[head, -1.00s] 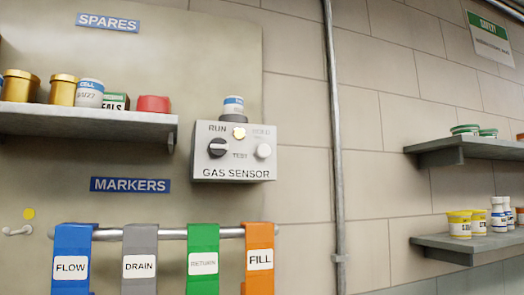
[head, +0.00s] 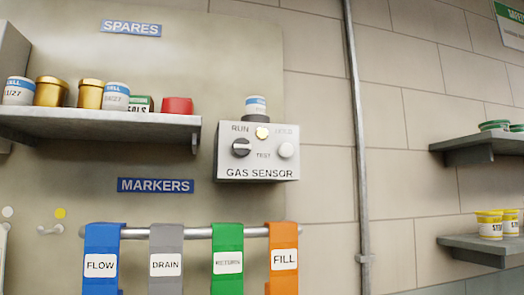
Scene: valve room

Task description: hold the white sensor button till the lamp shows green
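The gas sensor box (head: 257,160) is on the wall, right of the left shelf. Its white button (head: 286,150) is on the right side of its face, under a faint label. The lamp (head: 262,133) at top centre looks yellow, not green. A white cell with a blue band (head: 256,106) stands in a dark socket on top of the box. Nothing touches the button. My gripper is not in view.
A shelf (head: 100,125) at left holds cells, gold jars, a green box and a red item. Coloured tags hang from a rail (head: 200,232) below the box. A vertical pipe (head: 358,150) runs right of the box. Two shelves (head: 470,145) with tubs are at far right.

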